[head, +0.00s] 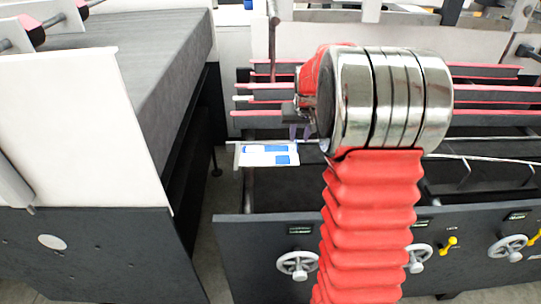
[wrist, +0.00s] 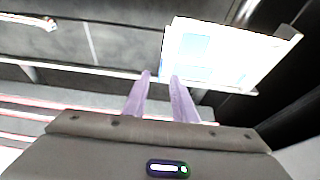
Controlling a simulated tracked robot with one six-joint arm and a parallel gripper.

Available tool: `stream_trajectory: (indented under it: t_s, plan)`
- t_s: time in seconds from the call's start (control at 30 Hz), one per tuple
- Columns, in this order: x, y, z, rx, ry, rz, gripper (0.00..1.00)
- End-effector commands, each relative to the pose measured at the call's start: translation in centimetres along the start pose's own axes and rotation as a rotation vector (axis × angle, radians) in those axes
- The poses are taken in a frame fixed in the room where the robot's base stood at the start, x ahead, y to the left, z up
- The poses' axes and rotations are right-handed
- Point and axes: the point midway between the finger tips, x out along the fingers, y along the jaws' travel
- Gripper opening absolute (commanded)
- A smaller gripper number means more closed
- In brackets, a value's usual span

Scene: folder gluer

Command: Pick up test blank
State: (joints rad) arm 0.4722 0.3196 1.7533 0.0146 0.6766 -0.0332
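The test blank (head: 266,155) is a flat white piece with blue panels, left of my gripper in the head view. In the wrist view the blank (wrist: 215,55) is overexposed, with pale blue patches, and lies up and to the right of my fingertips. My gripper (wrist: 160,74) shows two purple fingers with a narrow gap and nothing between them. In the head view my gripper (head: 300,131) is small and partly hidden by my arm, just above the blank's right end. I cannot tell whether a finger touches the blank.
A grey conveyor bed (head: 160,85) with a white side panel stands at the left. Red-edged rails (head: 480,93) run behind my arm. A dark machine frame with handwheels (head: 298,264) is in front. A dark gap separates the two machines.

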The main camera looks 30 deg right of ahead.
Motion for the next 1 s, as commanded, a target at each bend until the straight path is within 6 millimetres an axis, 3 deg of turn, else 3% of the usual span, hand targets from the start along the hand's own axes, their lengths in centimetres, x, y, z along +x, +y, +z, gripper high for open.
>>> stream_trajectory:
  t_s: [0.33, 0.7, 1.0]
  plan:
    - [0.3, 0.0, 0.0, 0.000, -0.001, 0.000, 0.25]
    - [4.6, -0.2, -0.1, 0.000, -0.002, 0.000, 0.25]
    - [5.2, -0.2, -0.2, 0.000, 0.001, 0.000, 0.25]
